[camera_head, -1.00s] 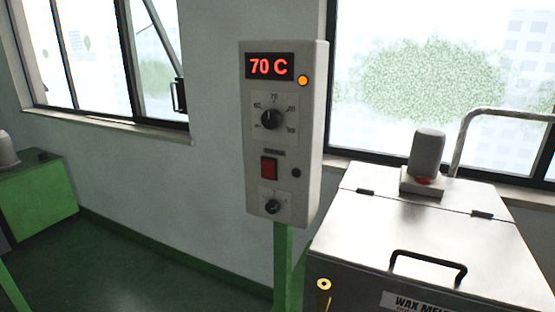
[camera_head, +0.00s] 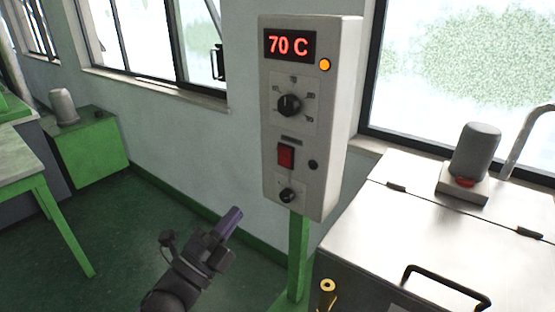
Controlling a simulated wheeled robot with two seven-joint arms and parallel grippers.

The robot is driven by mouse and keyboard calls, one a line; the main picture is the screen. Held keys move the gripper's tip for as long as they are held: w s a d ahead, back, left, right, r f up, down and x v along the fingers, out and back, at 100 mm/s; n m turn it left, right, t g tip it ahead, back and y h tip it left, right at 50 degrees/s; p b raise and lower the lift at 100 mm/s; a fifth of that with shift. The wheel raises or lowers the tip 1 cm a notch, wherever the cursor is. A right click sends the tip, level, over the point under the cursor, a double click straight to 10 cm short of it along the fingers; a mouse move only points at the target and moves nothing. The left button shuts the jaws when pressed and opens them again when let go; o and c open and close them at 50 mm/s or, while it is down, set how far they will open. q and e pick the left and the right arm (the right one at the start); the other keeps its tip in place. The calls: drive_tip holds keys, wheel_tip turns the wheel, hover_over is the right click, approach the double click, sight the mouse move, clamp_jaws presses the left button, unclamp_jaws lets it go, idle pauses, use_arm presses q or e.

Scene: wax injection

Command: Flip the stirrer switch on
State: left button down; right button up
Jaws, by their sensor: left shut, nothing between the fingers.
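The control box (camera_head: 330,120) is a pale upright panel on a green post, in the middle of the head view. Its display (camera_head: 290,45) reads 70 C in red, with a lit orange lamp (camera_head: 325,65) beside it. The red stirrer switch (camera_head: 286,157) sits below the large black dial (camera_head: 289,105); a dark, unlit round spot (camera_head: 313,165) is to its right. A small knob (camera_head: 286,195) is under the switch. My left gripper (camera_head: 234,215) is shut and empty, below and left of the box, apart from it. My right gripper is not in view.
The wax melter (camera_head: 400,220) with a metal lid, black handle (camera_head: 445,285) and grey motor (camera_head: 476,150) stands at right. A brass fitting (camera_head: 327,290) is at its front. A green table (camera_head: 45,190) and green cabinet (camera_head: 95,150) are at left. Green floor between is clear.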

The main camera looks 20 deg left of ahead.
sight(283, 152)
use_arm(q)
drive_tip(key=x, duration=1.4)
drive_tip(key=shift+p, duration=0.4)
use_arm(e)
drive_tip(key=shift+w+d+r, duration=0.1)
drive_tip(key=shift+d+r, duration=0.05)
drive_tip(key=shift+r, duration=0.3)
